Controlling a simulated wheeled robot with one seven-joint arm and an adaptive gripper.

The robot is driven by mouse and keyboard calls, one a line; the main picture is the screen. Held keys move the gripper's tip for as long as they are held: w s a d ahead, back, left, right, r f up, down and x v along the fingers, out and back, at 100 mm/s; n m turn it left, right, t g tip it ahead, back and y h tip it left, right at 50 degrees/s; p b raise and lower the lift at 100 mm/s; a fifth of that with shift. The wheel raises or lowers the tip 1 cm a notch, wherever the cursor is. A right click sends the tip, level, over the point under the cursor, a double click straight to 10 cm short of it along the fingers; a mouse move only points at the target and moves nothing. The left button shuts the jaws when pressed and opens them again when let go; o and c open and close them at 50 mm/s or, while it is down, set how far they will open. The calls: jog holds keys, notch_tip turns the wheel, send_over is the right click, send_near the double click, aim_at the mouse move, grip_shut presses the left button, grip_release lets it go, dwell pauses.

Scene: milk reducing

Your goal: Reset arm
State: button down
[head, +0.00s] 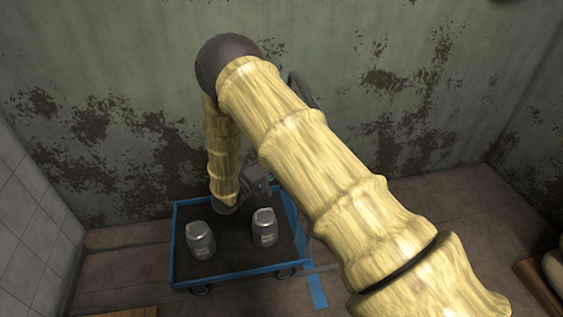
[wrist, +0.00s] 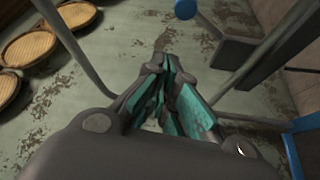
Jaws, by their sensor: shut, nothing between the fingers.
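My gripper shows in the wrist view (wrist: 168,80) with its teal-lined fingers drawn together and nothing between them. In the head view my yellow arm reaches forward and bends down. Its dark wrist end hangs over the back of a blue-rimmed dark cart top (head: 183,285), and the fingers cannot be made out there. Two silver cans stand on the cart top, a left can (head: 200,240) and a right can (head: 265,227). Both are in front of the wrist and apart from it. No can shows in the wrist view.
A worn green wall (head: 110,150) stands behind the cart, with a tiled wall (head: 25,230) at left. The wrist view shows round woven trays (wrist: 28,47), grey metal bars (wrist: 262,60) and a blue bar (wrist: 293,155) near the gripper.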

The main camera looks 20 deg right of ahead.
jog(key=s+f+n+t+y+p, duration=0.2)
jog(key=s+f+y+p, duration=0.5)
jog(key=s+f+y, duration=0.7)
jog(key=s+a+m+g+y+p, duration=0.1)
jog(key=s+a+g, duration=0.1)
jog(key=s, duration=0.8)
jog(key=s+a+m+g+y+p, duration=0.1)
jog(key=s+a+g+y, duration=0.1)
jog(key=s, duration=0.9)
jog(key=s+a+m+g+y+p, duration=0.1)
jog(key=s+a+g, duration=0.2)
jog(key=s, duration=0.8)
jog(key=shift+s+a+g+y+p, duration=0.2)
jog(key=shift+a+g+y+p, duration=0.15)
jog(key=shift+a, duration=0.15)
jog(key=shift+a, duration=0.1)
